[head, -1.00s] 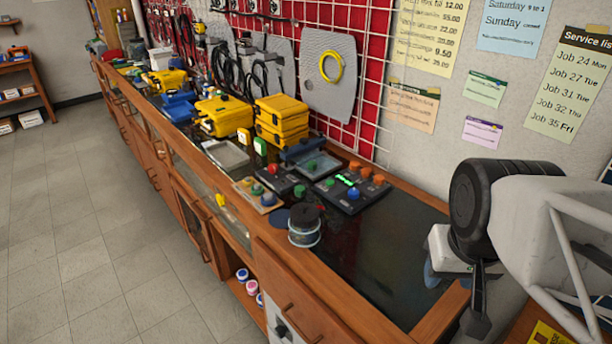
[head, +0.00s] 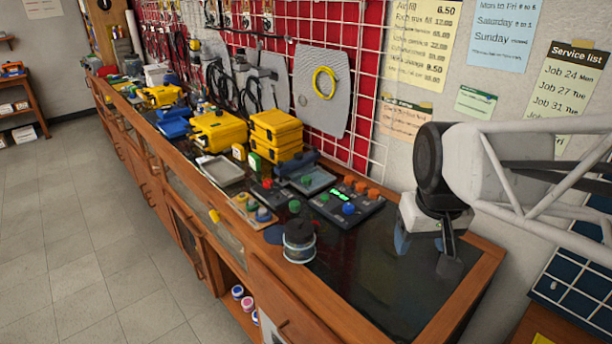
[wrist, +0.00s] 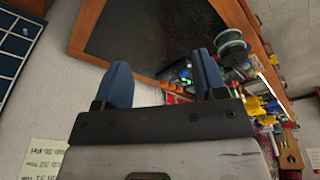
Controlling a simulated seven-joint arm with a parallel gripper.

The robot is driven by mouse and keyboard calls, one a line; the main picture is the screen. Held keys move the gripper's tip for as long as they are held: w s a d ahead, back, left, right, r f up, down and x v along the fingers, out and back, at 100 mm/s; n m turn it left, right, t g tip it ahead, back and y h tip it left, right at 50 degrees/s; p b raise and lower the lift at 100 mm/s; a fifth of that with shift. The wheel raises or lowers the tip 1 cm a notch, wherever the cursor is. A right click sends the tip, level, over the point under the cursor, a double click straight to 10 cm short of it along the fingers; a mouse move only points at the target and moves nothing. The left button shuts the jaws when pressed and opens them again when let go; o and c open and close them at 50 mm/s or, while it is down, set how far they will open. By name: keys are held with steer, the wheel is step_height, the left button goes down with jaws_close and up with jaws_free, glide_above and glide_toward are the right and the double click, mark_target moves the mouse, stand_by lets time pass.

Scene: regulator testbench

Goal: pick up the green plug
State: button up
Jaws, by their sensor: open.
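Several small green pieces show in the head view, and I cannot tell which is the green plug. One green piece (head: 294,206) is at the front corner of the dark control boxes. Another green piece (head: 307,181) is on a grey tray, and a third green piece (head: 252,205) is on a small wooden board. My gripper (wrist: 162,66) is open, its two blue fingers apart with nothing between them. In the head view my gripper (head: 420,247) hangs above the right end of the bench, well to the right of the green pieces.
A spool (head: 299,243) stands near the bench's front edge. A control box with orange knobs (head: 348,200) lies behind it. Yellow cases (head: 276,135) stand farther left, before a red pegboard. The dark bench top (head: 375,275) is bare at the right.

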steer(key=w+a+n, duration=0.1)
steer(key=w+a, duration=0.1)
steer(key=w, duration=0.5)
steer(key=w+a+n, duration=0.1)
steer(key=w+a, duration=0.2)
steer(key=w, duration=0.3)
steer(key=n+g, duration=0.2)
steer(key=n, duration=0.4)
glide_above(294, 203)
steer(key=f, duration=1.8)
steer(key=shift+s+d, duration=0.15)
steer(key=shift+s, duration=0.05)
steer(key=shift+w+a+f, duration=0.15)
steer(key=shift+w+a, duration=0.05)
steer(key=shift+f, duration=0.1)
steer(key=shift+f, duration=1.2)
steer(key=shift+f, duration=0.1)
